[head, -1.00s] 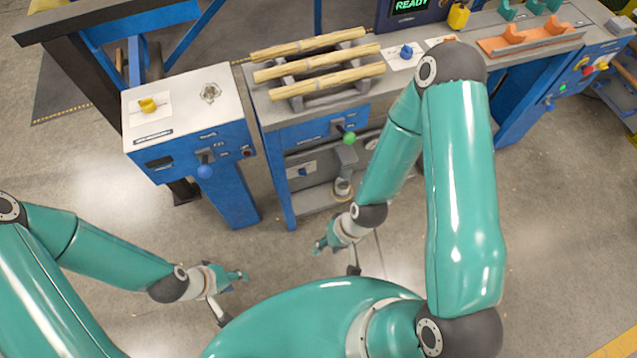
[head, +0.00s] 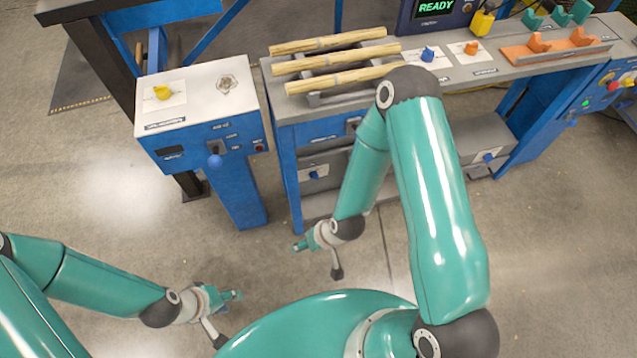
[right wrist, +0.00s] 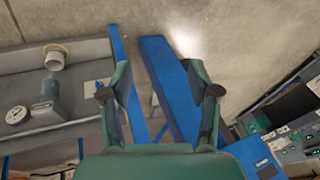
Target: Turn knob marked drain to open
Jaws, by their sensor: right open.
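No knob's label is readable as drain. A blue knob (head: 315,173) sits on a pale plate low on the middle bench's front; a small blue piece on a pale plate (right wrist: 97,84) shows beside the left finger in the right wrist view. Another blue knob (head: 488,157) is lower right. My right gripper (head: 300,246) hangs in front of the bench, apart from it; in the right wrist view its fingers (right wrist: 160,92) are spread and empty. My left gripper (head: 235,295) is over the floor at lower left; its finger gap is unclear.
A yellow knob (head: 162,92) is on the left cabinet (head: 205,82). Wooden spindles (head: 335,58) lie on the bench, with another blue knob (head: 428,54) and an orange knob (head: 471,47) beside them. My right arm hides part of the bench front. Floor before the cabinet is clear.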

